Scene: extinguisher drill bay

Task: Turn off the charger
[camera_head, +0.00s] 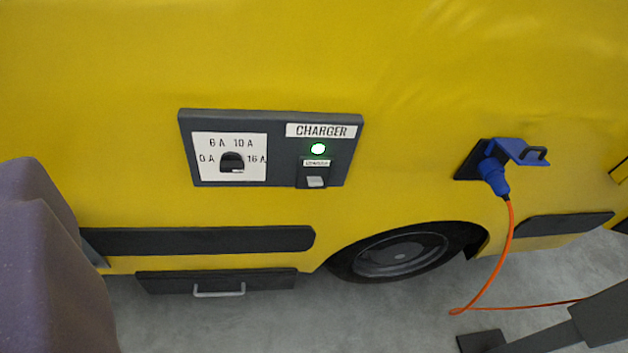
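The charger panel (275,185) is a dark grey plate on the side of a yellow vehicle, left of centre. Its right half has a CHARGER label (321,131), a lit green lamp (318,149) and a small switch with a pale lever (316,182) under a small label. Its left half has a white dial plate (210,172) marked 0 A, 6 A, 10 A and 16 A, with a dark knob (232,161) whose setting I cannot tell. A blue plug (495,177) sits in a socket under a raised blue lid. I cannot make out my gripper.
An orange cable (504,245) hangs from the plug to the grey floor. A wheel (400,255) and a drawer with a handle (160,285) are below the panel. A purple-grey shape (50,260) fills the left edge; a dark bar (600,315) is at lower right.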

